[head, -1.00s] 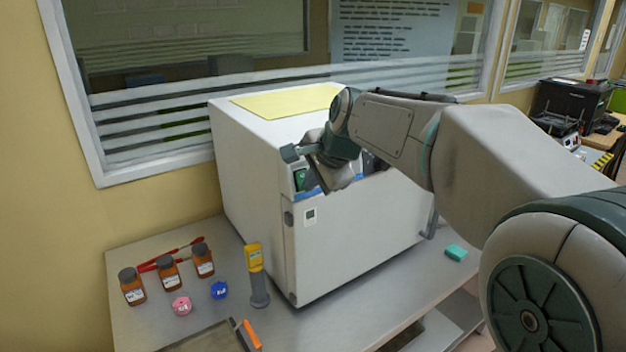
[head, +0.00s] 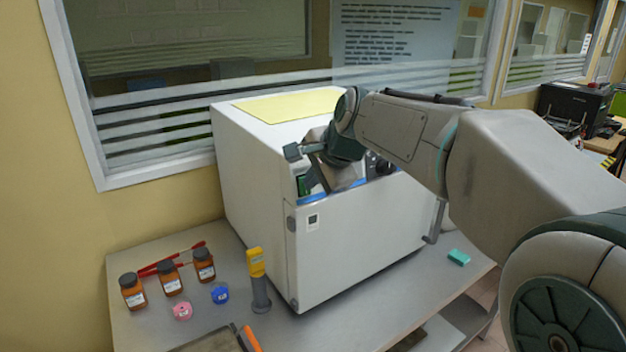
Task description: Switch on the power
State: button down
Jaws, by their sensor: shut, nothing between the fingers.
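A large white box-shaped machine (head: 355,245) stands on the grey table, with a yellow sheet on its top. A green switch (head: 304,185) shows at the upper left of its front panel, partly covered by my gripper. My gripper (head: 308,190) is at the upper left of that front panel, close by the green switch. Its fingers are shut and hold nothing. I cannot tell whether the fingertips touch the switch. My wrist and arm hide much of the control panel's middle and right, where a dark knob (head: 384,166) partly shows.
On the table (head: 350,318), several brown bottles (head: 168,280), a pink lid (head: 182,311), a blue lid (head: 220,294) and a yellow-and-grey handheld device (head: 258,280) stand left of the machine. A teal block (head: 459,257) lies at right. A window is behind.

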jog(key=shift+s+d, duration=0.3)
jog(key=shift+d, duration=0.1)
jog(key=s+d+r+b, duration=0.2)
jog(key=s+d+r, duration=0.4)
jog(key=s, duration=0.3)
jog(key=shift+r, duration=0.3)
jog(key=shift+d, duration=0.1)
jog(key=s+d+f+n+g+h, duration=0.1)
jog(key=s+d+f+n, duration=0.2)
jog(key=s+f, duration=0.2)
jog(key=s+d+f+n+g+h, duration=0.1)
jog(key=s+d+f+n, duration=0.3)
jog(key=f, duration=0.8)
jog(key=s+d+f+n+g+h, duration=0.1)
jog(key=s+d+f+n+h, duration=0.1)
jog(key=s+f, duration=0.6)
jog(key=shift+d+f+n+h, duration=0.25)
jog(key=shift+d+n+h, duration=0.15)
jog(key=shift+d+n, duration=0.6)
